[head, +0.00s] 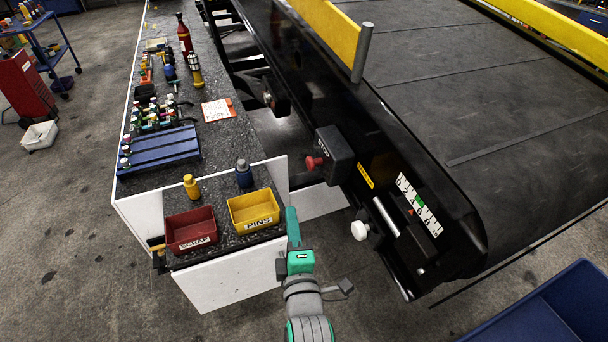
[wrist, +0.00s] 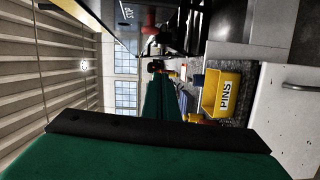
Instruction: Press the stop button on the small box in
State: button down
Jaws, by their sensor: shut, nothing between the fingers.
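The small black box (head: 337,155) is fixed to the side of the belt loader's black frame. Its red stop button (head: 314,162) sticks out from the box's left face, toward the bench. In the wrist view a red knob-like shape (wrist: 150,19), which looks like the button, shows near the top. My green gripper (head: 292,215) is shut and empty. In the head view it is below and a little left of the button, apart from it, beside the yellow bin. The green fingers also show in the wrist view (wrist: 163,100).
A yellow PINS bin (head: 254,211) and a red SCRAP bin (head: 192,229) stand on the bench end (head: 225,245), just left of my gripper. A white knob (head: 359,230) and a scale plate (head: 419,205) are on the loader's side. A narrow gap separates bench and loader.

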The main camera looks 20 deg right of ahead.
aim_at(317, 162)
jog(key=shift+w+d+r+n, duration=0.25)
jog(key=shift+r+n, duration=0.05)
jog(key=shift+r, duration=0.25)
jog(key=shift+w+d+r+n, duration=0.2)
jog(key=shift+d+r+n, duration=0.1)
jog(key=shift+r, duration=0.2)
jog(key=w+d, duration=0.6)
jog(key=w, duration=0.4)
